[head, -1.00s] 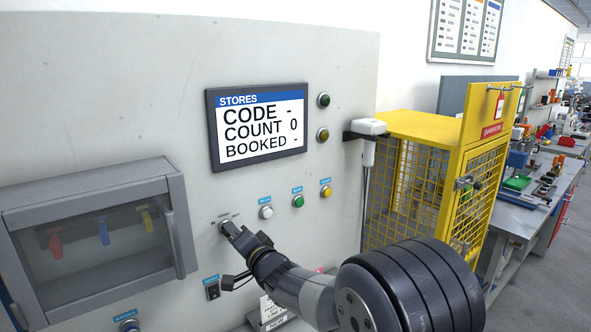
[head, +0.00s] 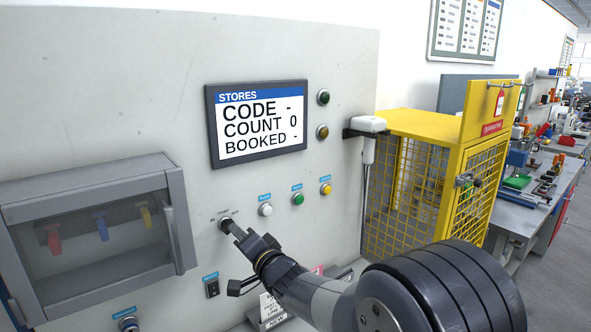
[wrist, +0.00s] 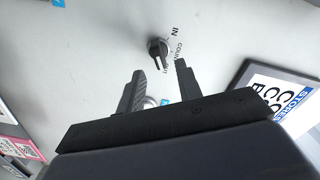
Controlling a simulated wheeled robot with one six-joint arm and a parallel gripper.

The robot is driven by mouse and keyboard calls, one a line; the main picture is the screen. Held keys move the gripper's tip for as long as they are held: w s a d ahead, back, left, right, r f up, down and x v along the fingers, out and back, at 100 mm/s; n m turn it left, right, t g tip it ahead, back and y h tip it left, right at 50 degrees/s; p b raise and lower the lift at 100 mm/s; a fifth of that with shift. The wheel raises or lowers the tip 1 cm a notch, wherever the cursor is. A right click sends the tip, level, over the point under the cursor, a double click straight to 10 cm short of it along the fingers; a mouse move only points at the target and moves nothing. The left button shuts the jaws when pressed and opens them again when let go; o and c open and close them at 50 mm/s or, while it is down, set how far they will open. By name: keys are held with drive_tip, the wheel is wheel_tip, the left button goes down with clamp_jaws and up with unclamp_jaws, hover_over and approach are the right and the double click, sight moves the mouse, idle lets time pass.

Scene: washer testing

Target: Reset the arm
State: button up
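My gripper (head: 238,232) is just off the panel, to the lower right of a black rotary selector knob (head: 224,225). In the wrist view my gripper (wrist: 160,68) has its two dark fingers spread apart with nothing between them. The knob (wrist: 158,50) stands clear just beyond the fingertips, its pointer near the OUT end of the IN, COUNT, OUT labels. My dark forearm covers the lower middle of the head view.
The stores screen (head: 258,122) reads code -, count 0, booked -. White (head: 265,210), green (head: 298,199) and yellow (head: 326,189) buttons sit right of the knob. A glazed cabinet (head: 178,240) juts out at left. A yellow mesh cage (head: 420,125) stands at right.

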drive_tip(key=w+a+n+b, duration=0.35)
drive_tip(key=n+b, duration=0.55)
drive_tip(key=n, duration=0.3)
drive_tip(key=shift+v, duration=2.95)
drive_tip(key=shift+w+d, duration=0.15)
drive_tip(key=shift+d, duration=0.05)
